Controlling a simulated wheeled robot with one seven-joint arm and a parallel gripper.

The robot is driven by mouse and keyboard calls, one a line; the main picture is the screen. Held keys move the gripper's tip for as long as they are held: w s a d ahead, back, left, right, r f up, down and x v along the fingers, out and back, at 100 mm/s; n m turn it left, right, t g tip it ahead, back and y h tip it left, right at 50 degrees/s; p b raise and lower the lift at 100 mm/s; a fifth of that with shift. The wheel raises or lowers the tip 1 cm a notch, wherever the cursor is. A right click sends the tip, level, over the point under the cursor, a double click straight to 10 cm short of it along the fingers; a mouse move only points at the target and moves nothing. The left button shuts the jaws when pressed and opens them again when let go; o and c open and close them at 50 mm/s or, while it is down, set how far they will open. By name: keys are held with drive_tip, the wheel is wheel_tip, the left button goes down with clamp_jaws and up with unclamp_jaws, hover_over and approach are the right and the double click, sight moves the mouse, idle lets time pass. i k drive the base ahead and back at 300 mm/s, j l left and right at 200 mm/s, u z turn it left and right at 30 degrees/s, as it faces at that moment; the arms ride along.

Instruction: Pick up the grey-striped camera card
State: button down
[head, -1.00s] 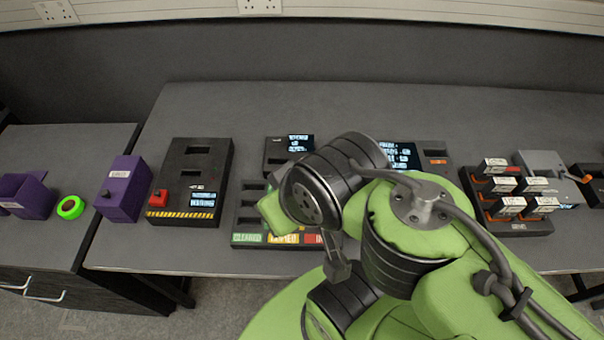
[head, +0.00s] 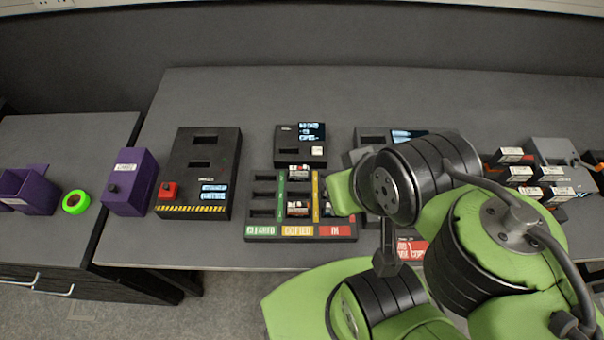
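Small cards with pale labels stand in the sorting tray (head: 262,229) in the middle of the table. One card (head: 299,171) is at the back of its middle column, and another card (head: 298,208) is nearer the front. More white-labelled cards (head: 519,174) stand in a rack at the right, partly behind my arm. Grey stripes cannot be made out on any card at this size. My gripper's fingers are not visible; my arm's green and black links cover the area right of the tray.
A black box with a red button (head: 167,190) and a purple box (head: 130,182) stand left of the tray. A small screen unit (head: 301,149) is behind it. Green tape (head: 75,202) lies at far left. The table's back strip is clear.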

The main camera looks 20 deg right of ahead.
sight(296, 172)
drive_tip(key=k+j+u, duration=0.15)
drive_tip(key=u, duration=0.3)
drive_tip(key=k+j+u, duration=0.15)
drive_tip(key=j+u, duration=0.15)
drive_tip(key=u, duration=0.15)
drive_tip(key=j+u, duration=0.3)
drive_tip(key=u, duration=0.2)
drive_tip(key=z, duration=1.75)
drive_tip(key=i+u, duration=0.1)
drive_tip(key=u, duration=0.35)
drive_tip(key=i+u, duration=0.1)
drive_tip(key=u, duration=0.35)
drive_tip(key=i+u, duration=0.15)
drive_tip(key=u, duration=0.35)
drive_tip(key=l+u, duration=0.1)
drive_tip(key=u, duration=0.35)
drive_tip(key=i+l+u, duration=0.15)
drive_tip(key=u, duration=0.3)
